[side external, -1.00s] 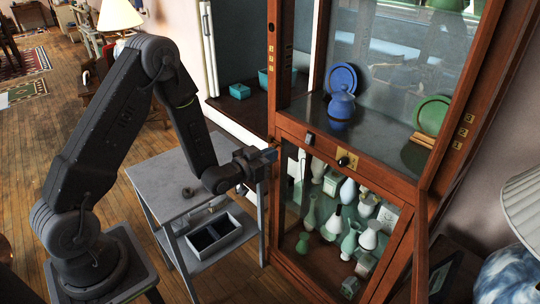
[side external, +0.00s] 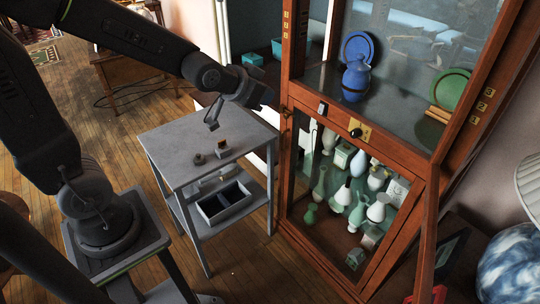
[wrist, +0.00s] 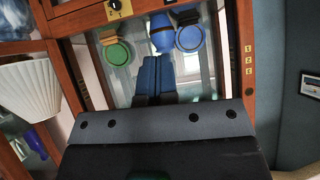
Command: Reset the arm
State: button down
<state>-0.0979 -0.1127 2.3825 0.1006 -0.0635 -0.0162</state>
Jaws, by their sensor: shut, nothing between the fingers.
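My gripper (side external: 264,98) is shut and empty. In the side view it is raised above the grey side table, close to the left post of the wooden cabinet (side external: 296,65), and points toward the cabinet. Whether it touches the post cannot be told. In the wrist view its two blue fingers (wrist: 153,80) are together. Beyond them, upside down, stand a blue jar (wrist: 162,34), a blue plate (wrist: 189,37) and a green plate (wrist: 117,53).
The grey side table (side external: 180,143) holds a dark ring (side external: 198,158) and a small brown block (side external: 221,146); a divided tray (side external: 210,215) sits on its lower shelf. Pale vases (side external: 358,165) crowd the lower cabinet. A blue-and-white lamp (side external: 508,275) stands at right.

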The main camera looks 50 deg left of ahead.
jog(key=s+d+r+g, duration=0.2)
jog(key=s, duration=0.7)
jog(key=s+d+r+g+h, duration=0.1)
jog(key=s+r+g, duration=0.1)
jog(key=s, duration=0.8)
jog(key=shift+d+g, duration=0.4)
jog(key=shift+g, duration=0.2)
jog(key=c, duration=1.8)
grip_release()
